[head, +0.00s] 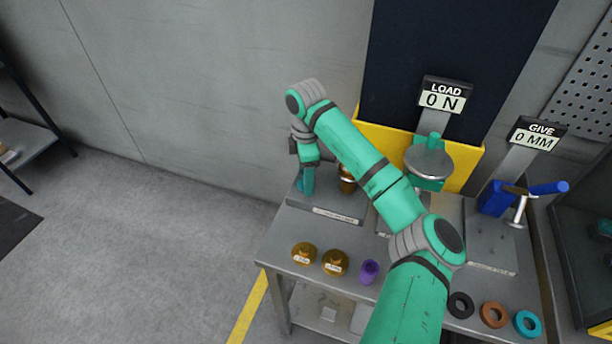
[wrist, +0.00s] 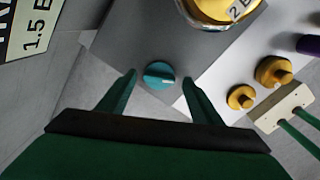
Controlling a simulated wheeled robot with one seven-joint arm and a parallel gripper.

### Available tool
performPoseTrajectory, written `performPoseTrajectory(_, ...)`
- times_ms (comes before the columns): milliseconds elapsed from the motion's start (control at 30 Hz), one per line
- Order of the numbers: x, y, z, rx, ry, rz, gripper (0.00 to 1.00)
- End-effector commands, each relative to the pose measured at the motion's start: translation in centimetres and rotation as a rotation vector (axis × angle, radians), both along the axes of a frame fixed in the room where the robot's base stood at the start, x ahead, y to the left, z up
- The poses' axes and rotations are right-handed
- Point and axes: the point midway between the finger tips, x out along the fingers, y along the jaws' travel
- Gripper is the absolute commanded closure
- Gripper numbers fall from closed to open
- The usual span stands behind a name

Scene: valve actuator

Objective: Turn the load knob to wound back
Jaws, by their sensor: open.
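A round teal knob (wrist: 160,75) with a small pale mark sits on a grey plate in the wrist view. My gripper (wrist: 160,79) is open, with one finger on each side of the knob in that view. I see no finger touching it, and the height gap cannot be told. In the head view my gripper (head: 307,178) points down over the left end of the bench, and the knob there is hard to make out. The LOAD display (head: 442,98) reads 0 N.
A brass part (head: 347,180) stands close to my gripper on the right. Brass pieces (head: 304,254), a purple cup (head: 369,271) and several rings (head: 493,314) lie along the bench front. A GIVE display (head: 535,138) reads 0 MM. A blue-handled device (head: 497,200) stands at right.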

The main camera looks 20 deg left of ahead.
Motion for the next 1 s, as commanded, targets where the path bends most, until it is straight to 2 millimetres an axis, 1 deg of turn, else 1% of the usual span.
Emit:
performPoseTrajectory(100, -0.02, 0.08, -0.33, 0.000, 0.000, 0.001, 0.41)
performPoseTrajectory(333, -0.01, 0.05, -0.35, 0.000, -0.001, 0.001, 0.41)
performPoseTrajectory(367, 0.00, 0.02, -0.35, 0.000, 0.000, 0.001, 0.48)
performPoseTrajectory(400, 0.01, 0.00, -0.35, 0.000, 0.000, 0.000, 0.57)
performPoseTrajectory(467, 0.03, -0.05, -0.35, 0.000, 0.000, -0.001, 0.72)
performPoseTrajectory(500, 0.03, -0.08, -0.34, 0.000, -0.001, -0.001, 0.81)
performPoseTrajectory(767, 0.13, -0.22, -0.31, 0.000, -0.002, 0.010, 0.82)
performPoseTrajectory(1000, 0.21, -0.29, -0.23, -0.001, -0.004, 0.101, 0.82)
